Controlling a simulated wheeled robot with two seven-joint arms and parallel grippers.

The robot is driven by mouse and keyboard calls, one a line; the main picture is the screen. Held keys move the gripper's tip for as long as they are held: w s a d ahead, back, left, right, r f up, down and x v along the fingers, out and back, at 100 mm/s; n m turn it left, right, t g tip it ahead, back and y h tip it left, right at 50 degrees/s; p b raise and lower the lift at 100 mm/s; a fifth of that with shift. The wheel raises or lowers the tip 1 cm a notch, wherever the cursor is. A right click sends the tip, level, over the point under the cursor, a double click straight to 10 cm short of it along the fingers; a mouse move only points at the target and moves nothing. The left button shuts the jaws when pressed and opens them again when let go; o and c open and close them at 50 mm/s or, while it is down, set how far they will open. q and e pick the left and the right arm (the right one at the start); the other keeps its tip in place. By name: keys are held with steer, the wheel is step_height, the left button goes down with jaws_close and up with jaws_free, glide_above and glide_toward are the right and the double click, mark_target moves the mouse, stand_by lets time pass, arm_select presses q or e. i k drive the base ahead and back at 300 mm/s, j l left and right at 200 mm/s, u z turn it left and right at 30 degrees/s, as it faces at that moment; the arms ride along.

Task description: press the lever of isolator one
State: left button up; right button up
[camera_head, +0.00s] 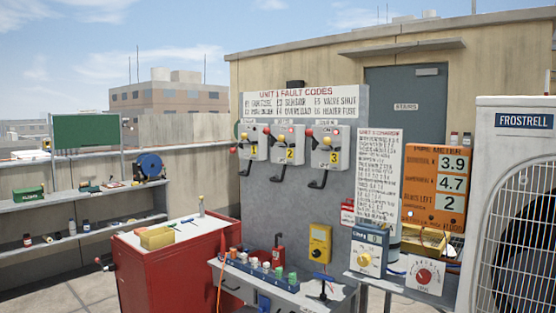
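Isolator one (254,142) is a light grey box marked with a yellow 1, the leftmost of three on the grey upright panel. A small red knob (233,150) shows at its left side, and a dark bent bar (248,173) hangs below it. I cannot tell for certain which part is the lever. Isolator two (290,146) and isolator three (334,149) are similar boxes to its right. The red knobs beside them sit higher relative to their boxes than the one at isolator one. Neither of my grippers is in view.
A red cabinet (170,277) stands in front at the left, with a yellow tray (157,238) on top. A narrow bench (262,284) with several coloured items stands below the panel. A large Frostrell unit (515,125) fills the right edge. Shelves (85,198) stand at far left.

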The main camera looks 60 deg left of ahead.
mark_target(232, 151)
steer(key=u, duration=2.25)
steer(key=i+j, duration=0.3)
steer(key=i, duration=0.2)
steer(key=i+j+u, duration=0.1)
steer(key=i+j, duration=0.2)
steer(key=i, duration=0.15)
steer(key=i+j, duration=0.3)
steer(key=i, duration=0.2)
steer(key=i+j, duration=0.25)
steer(key=i, duration=0.25)
steer(key=i+j+u, duration=0.1)
steer(key=i+j, duration=0.2)
steer(key=i, duration=0.2)
steer(key=i+j, duration=0.2)
steer(key=i, duration=0.3)
